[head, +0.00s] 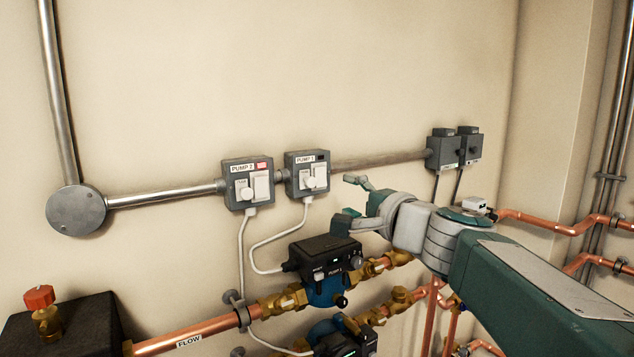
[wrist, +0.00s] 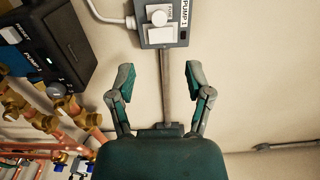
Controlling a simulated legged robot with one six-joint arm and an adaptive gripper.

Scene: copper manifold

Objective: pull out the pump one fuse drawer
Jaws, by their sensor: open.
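The grey PUMP 1 box (head: 295,188) is on the wall, right of the PUMP 2 box. Its white fuse drawer (head: 307,182) with a knob is at the left of its face, beside a white switch (head: 320,177). The drawer looks seated in the box.
The PUMP 2 box (head: 232,201) has a lit red indicator. A metal conduit (head: 380,161) runs right to two dark boxes (head: 443,153). A black-topped pump (head: 325,250), brass valves and copper pipes lie below my gripper. White cables hang from both boxes. The wall above is clear.

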